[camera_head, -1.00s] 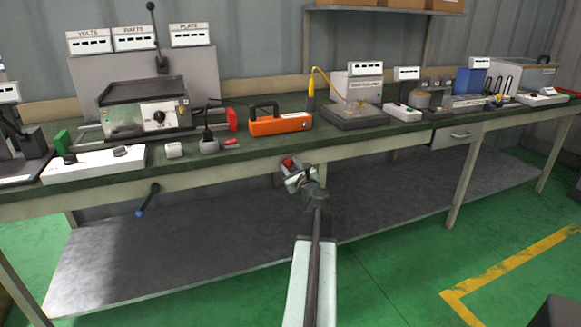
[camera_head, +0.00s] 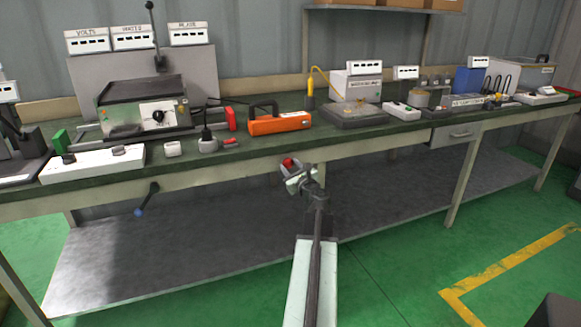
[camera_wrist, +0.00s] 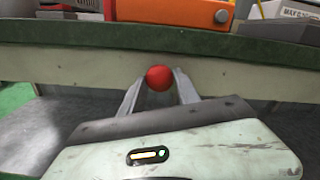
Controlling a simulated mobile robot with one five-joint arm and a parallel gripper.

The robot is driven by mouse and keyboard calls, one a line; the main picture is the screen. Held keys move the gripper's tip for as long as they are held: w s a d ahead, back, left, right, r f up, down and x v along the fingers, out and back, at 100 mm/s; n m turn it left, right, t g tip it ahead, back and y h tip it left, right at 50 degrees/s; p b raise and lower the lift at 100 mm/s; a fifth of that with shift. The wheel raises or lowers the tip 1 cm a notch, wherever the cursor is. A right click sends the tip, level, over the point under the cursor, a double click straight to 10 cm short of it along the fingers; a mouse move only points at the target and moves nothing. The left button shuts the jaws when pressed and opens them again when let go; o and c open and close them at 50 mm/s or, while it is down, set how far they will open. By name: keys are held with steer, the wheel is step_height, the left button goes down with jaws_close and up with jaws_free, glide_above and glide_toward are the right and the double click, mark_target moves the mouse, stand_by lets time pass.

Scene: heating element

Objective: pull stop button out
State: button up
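The stop button is a round red knob (camera_wrist: 158,78) in front of the pale bench front, just below the dark green top edge. It also shows as a small red spot (camera_head: 288,162) below the bench edge in the head view. My gripper (camera_wrist: 159,72) is open around it, with one pale finger to the left of the knob and one to the right. Narrow gaps seem to show between the fingertips and the knob. The knob's base is hidden behind it in the wrist view.
The bench top (camera_head: 268,147) holds an orange device (camera_head: 280,124), a hotplate unit (camera_head: 145,112) and several small boxes above the button. A lever with a blue tip (camera_head: 147,199) hangs below the edge at left.

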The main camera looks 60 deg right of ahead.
steer(key=o, duration=0.3)
steer(key=shift+s, duration=0.1)
steer(key=v, duration=0.7)
steer(key=shift+s+a, duration=0.25)
steer(key=shift+s, duration=0.05)
